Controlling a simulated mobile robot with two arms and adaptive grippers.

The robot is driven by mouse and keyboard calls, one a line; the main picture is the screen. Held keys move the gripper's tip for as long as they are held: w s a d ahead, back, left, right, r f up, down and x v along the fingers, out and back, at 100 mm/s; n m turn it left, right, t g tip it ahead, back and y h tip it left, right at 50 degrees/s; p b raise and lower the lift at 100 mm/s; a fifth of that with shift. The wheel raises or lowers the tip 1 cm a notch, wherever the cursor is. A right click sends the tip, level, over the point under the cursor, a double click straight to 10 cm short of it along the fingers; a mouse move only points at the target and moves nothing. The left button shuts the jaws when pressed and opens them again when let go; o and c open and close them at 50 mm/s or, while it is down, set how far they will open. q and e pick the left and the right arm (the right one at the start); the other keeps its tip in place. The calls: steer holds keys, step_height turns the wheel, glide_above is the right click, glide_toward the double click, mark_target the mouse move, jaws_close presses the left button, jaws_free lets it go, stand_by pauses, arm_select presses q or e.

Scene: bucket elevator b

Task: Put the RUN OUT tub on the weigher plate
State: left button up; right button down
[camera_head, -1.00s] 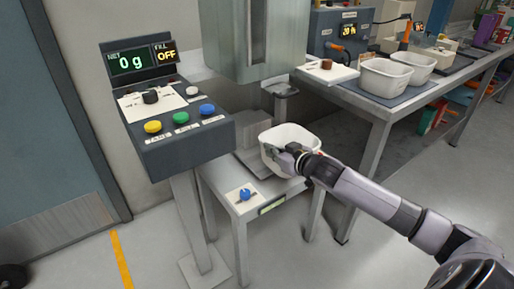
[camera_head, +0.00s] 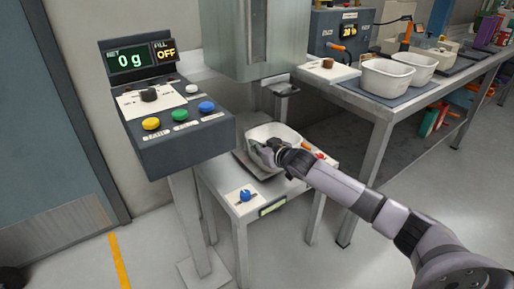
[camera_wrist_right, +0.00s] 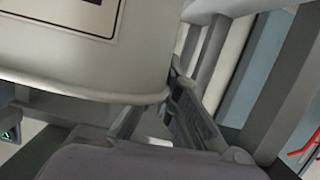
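A white tub (camera_head: 273,132) is at the grey weigher plate (camera_head: 242,160) on the small metal stand. The tub covers much of the plate, and I cannot tell whether it rests on it or is just above. My right gripper (camera_head: 264,152) is at the tub's near side and appears shut on its wall. In the right wrist view the tub's pale wall (camera_wrist_right: 90,60) fills the upper left, with part of a dark-framed label; the fingers (camera_wrist_right: 160,112) are at its edge. The tub's label cannot be read. My left gripper is not in view.
A blue knob (camera_head: 245,195) is on the stand's front. A metal housing (camera_head: 250,40) hangs above. Two more white tubs (camera_head: 388,78) (camera_head: 416,66) sit on the right bench.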

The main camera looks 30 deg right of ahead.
steer(key=c, duration=1.8)
jaws_free()
steer(key=shift+s+r, duration=0.1)
steer(key=shift+s, duration=0.1)
steer(key=a+p+v, duration=0.1)
steer(key=p+v, duration=0.1)
steer(key=v, duration=0.9)
steer(key=s+a+f+g+h, duration=0.1)
steer(key=s+a+f+g, duration=0.1)
steer(key=s+f, duration=0.35)
steer(key=s+a+f+g, duration=0.2)
steer(key=f, duration=0.7)
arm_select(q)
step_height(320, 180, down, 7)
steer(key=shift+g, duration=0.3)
arm_select(e)
steer(key=s+a+f+g, duration=0.4)
steer(key=s+a+f, duration=0.3)
steer(key=s, duration=0.5)
steer(key=s+a+f+g, duration=0.3)
steer(key=s+a+f, duration=0.4)
steer(key=s+f, duration=0.3)
steer(key=shift+s+f+g, duration=0.2)
steer(key=shift+s+g, duration=0.2)
steer(key=shift+s, duration=0.5)
